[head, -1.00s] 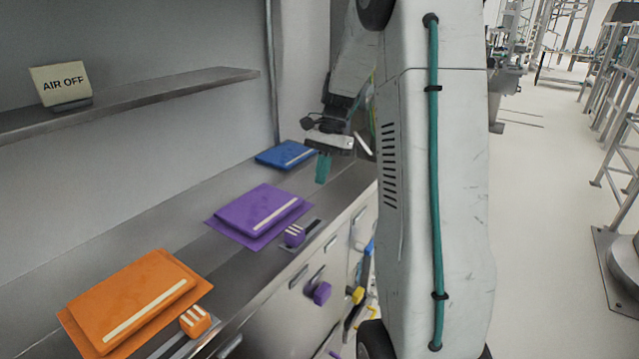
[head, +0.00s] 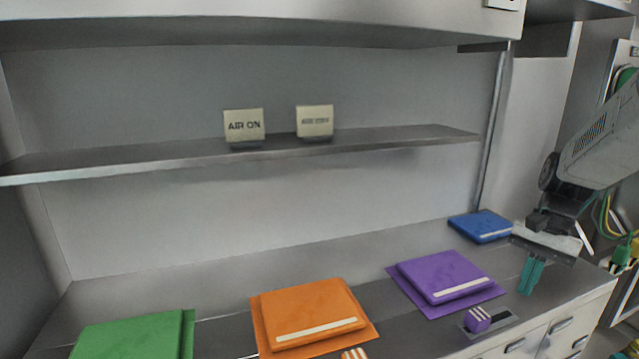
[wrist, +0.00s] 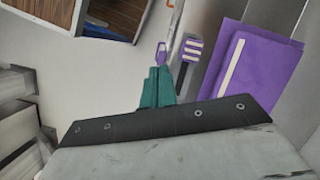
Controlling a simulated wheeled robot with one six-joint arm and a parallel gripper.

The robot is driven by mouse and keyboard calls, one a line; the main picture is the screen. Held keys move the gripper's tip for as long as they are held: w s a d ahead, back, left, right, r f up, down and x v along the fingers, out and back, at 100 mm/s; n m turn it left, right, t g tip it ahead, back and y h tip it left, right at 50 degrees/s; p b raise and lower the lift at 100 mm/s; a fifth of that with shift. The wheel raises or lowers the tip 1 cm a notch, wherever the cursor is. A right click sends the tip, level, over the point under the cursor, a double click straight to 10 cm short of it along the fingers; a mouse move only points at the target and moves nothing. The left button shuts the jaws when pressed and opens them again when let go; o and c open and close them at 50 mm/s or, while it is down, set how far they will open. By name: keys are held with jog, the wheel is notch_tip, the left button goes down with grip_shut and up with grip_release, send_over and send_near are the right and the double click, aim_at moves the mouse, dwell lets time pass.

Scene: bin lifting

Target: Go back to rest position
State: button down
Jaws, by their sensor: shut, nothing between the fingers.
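My gripper (head: 530,277) is at the right in the head view, with its teal fingers pointing down above the counter's front part. The fingers are together and hold nothing. It is right of the purple bin lid (head: 445,275) and in front of the blue lid (head: 482,226). In the wrist view the teal fingers (wrist: 157,88) are also closed, with the purple lid (wrist: 245,75) to their right and a purple striped knob (wrist: 192,48) just beyond them. I see no contact with either one.
An orange lid (head: 312,312) and a green lid (head: 135,338) lie further left on the counter. A shelf (head: 380,140) above carries an AIR ON sign (head: 244,126) and a second sign (head: 314,121). Cables (head: 612,225) hang at the right.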

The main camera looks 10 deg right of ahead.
jog(key=s+a+r+n+t+h, duration=0.1)
jog(key=s+a+r+n, duration=0.2)
jog(key=s+a+n, duration=0.2)
jog(key=s+a+r+n+t+h, duration=0.2)
jog(key=s+a+n, duration=0.3)
jog(key=s+a, duration=0.7)
jog(key=shift+a+r+n, duration=0.3)
jog(key=shift+a+r, duration=0.45)
jog(key=shift+a, duration=0.25)
jog(key=shift+s, duration=0.1)
